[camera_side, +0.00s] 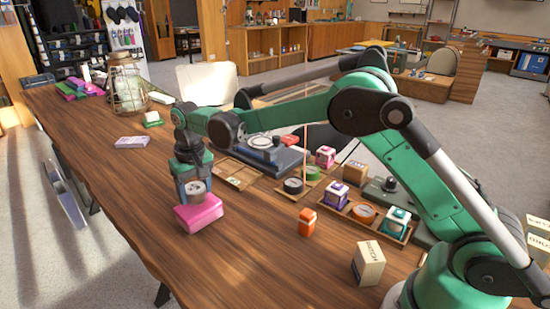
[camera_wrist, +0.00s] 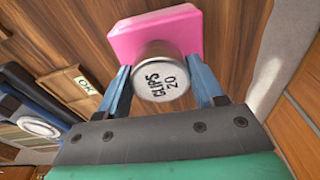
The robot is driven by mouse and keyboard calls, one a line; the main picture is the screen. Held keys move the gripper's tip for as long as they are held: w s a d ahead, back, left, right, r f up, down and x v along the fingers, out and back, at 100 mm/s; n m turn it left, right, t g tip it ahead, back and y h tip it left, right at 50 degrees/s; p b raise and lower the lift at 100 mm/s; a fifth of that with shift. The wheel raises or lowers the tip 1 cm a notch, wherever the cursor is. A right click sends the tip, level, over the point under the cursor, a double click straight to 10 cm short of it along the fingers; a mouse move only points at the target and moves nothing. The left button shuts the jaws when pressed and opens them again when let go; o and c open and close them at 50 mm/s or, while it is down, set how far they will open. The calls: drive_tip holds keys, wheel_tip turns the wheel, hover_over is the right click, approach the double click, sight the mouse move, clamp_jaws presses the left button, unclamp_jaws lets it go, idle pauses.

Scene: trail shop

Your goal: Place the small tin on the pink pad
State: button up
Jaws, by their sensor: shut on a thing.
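The small tin (camera_wrist: 160,78) is a silver round tin with "CLIPS 20" on its face in the wrist view. It also shows in the side view (camera_side: 196,189). My gripper (camera_wrist: 160,88) is shut on the tin, with one blue finger on each side of it. It also shows in the side view (camera_side: 195,184). The pink pad (camera_side: 199,214) is a thick block on the wooden table, directly below the tin. In the wrist view the pad (camera_wrist: 180,30) lies behind the tin. I cannot tell whether the tin touches the pad.
An orange box (camera_side: 307,222) and a cream box (camera_side: 368,263) stand to the right on the table (camera_side: 130,190). A wooden tray (camera_side: 235,174) and a dark scale-like device (camera_side: 262,153) are behind. The table front-left is clear.

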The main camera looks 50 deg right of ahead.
sight(198, 191)
drive_tip(key=shift+f, duration=0.7)
drive_tip(key=o, duration=1.3)
drive_tip(key=shift+f, duration=0.1)
wheel_tip(198, 191, up, 12)
drive_tip(key=s, duration=0.1)
drive_tip(key=s+d+r+t, duration=0.3)
drive_tip(key=s+d, duration=0.1)
drive_tip(key=s, duration=0.6)
drive_tip(key=s+f+t, duration=0.1)
drive_tip(key=s+f, duration=0.1)
drive_tip(key=s, duration=0.1)
drive_tip(key=s+d+f+t, duration=0.1)
drive_tip(key=s, duration=0.2)
drive_tip(key=s+f+n, duration=0.1)
drive_tip(key=s+f, duration=0.1)
drive_tip(key=s, duration=0.1)
drive_tip(key=shift+d+f+t, duration=0.25)
drive_tip(key=shift+f+t, duration=0.1)
drive_tip(key=shift+t, duration=0.05)
